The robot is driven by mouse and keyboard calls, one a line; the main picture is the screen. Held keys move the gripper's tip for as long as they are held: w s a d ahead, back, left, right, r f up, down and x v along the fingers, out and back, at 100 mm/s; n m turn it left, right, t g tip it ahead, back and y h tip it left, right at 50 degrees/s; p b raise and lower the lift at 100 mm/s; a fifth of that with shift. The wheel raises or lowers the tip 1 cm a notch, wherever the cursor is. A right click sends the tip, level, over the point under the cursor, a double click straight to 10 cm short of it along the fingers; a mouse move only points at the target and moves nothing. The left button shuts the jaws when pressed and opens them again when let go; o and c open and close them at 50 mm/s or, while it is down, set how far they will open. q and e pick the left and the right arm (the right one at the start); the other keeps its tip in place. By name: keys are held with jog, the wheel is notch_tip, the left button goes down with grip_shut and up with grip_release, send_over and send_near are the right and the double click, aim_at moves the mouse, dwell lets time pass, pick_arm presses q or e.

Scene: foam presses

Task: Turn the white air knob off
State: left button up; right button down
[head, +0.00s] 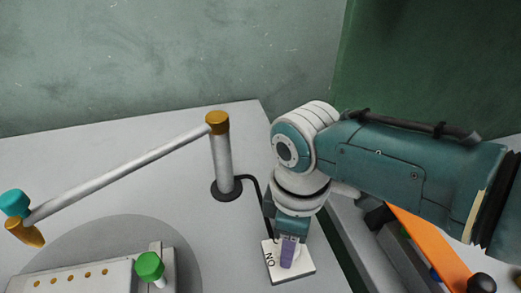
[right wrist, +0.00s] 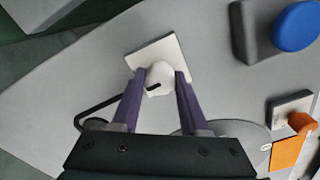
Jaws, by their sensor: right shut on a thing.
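The white air knob (right wrist: 158,78) stands on a square white plate (head: 306,268) on the grey table. In the right wrist view the plate (right wrist: 168,45) shows behind the knob, which carries a short black mark. My right gripper (head: 287,262) reaches down over the plate, and its purple fingers are shut on the knob, one on each side in the right wrist view (right wrist: 158,82). In the head view the gripper mostly hides the knob. The letters "ON" show on the plate's left part, turned in the picture. My left gripper is not in view.
A grey post with an orange cap (head: 218,122) and a long slanted arm stands left of my right gripper. A fixture with a green knob (head: 150,266) is at lower left. In the right wrist view, a blue round button (right wrist: 296,27) and an orange knob (right wrist: 301,122) lie to the right.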

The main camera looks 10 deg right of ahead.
jog(key=shift+m, duration=0.5)
jog(key=shift+c, duration=2.1)
grip_release()
